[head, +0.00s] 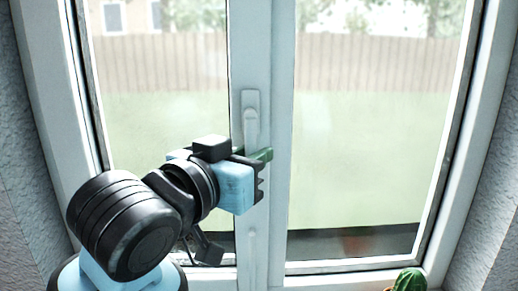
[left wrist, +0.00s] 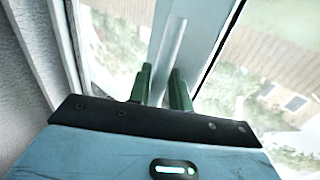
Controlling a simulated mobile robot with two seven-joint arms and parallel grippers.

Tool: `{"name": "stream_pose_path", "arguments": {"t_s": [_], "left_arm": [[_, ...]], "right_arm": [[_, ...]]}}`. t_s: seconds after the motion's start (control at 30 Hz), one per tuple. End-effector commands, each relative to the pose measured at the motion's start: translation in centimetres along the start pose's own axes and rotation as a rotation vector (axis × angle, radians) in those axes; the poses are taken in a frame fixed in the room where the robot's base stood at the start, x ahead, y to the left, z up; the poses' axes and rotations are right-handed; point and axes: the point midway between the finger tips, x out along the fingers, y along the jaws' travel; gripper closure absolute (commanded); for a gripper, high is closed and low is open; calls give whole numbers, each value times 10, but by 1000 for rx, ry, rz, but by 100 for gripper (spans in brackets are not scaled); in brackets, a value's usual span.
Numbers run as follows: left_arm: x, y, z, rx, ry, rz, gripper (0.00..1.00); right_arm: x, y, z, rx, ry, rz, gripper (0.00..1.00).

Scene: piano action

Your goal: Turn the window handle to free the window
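The white window handle (head: 251,122) points straight down on the middle post of the closed window. My left gripper (head: 264,158) is at the handle's lower part, its green fingers against the post's front in the head view. In the left wrist view, the two green fingers (left wrist: 161,88) stand apart, one on each side of the pale handle bar (left wrist: 176,45). A gap shows beside the bar, so they look open around it; contact at the tips is hard to see. The handle's lower end is hidden behind the gripper. My right gripper is not in view.
The white window frame (head: 283,130) encloses glass panes on both sides of the post. Grey rough walls (head: 25,165) flank the window. A green cactus (head: 410,280) stands at the bottom right. The space before the right pane is clear.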

Motion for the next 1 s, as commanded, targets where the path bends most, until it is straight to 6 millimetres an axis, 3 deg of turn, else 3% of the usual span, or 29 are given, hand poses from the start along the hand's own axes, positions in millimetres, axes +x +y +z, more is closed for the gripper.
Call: {"name": "stream_pose_path", "arguments": {"t_s": [0.4,0.6,1.0], "left_arm": [[-2,1,0,0,0,0,80],[-2,1,0,0,0,0,100],[1,-1,0,8,-5,-1,100]], "right_arm": [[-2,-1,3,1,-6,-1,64],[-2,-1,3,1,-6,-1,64],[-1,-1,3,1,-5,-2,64]]}}
